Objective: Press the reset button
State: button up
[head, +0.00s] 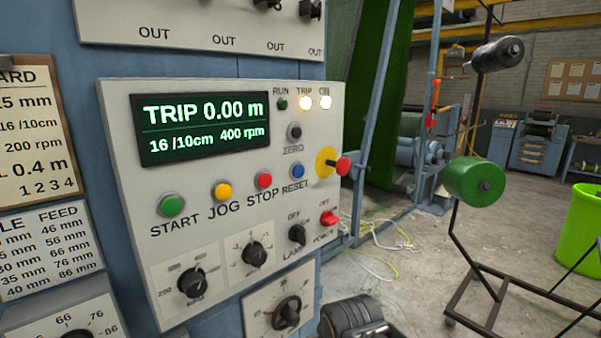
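The reset button is a small blue round button (297,170) on the right part of the light grey control panel (225,225), just above the label RESET. It stands right of the red STOP button (264,180) and below the dark ZERO button (294,131). The display (203,127) reads "TRIP 0.00 m, 16 /10cm, 400 rpm". My gripper is not in view, and nothing covers the blue button.
A red mushroom button (343,166) on a yellow base sticks out close right of the blue button. Yellow JOG (222,191) and green START (172,205) buttons lie left; a red power switch (328,218) is below. A green roll (474,182) on a stand is farther right.

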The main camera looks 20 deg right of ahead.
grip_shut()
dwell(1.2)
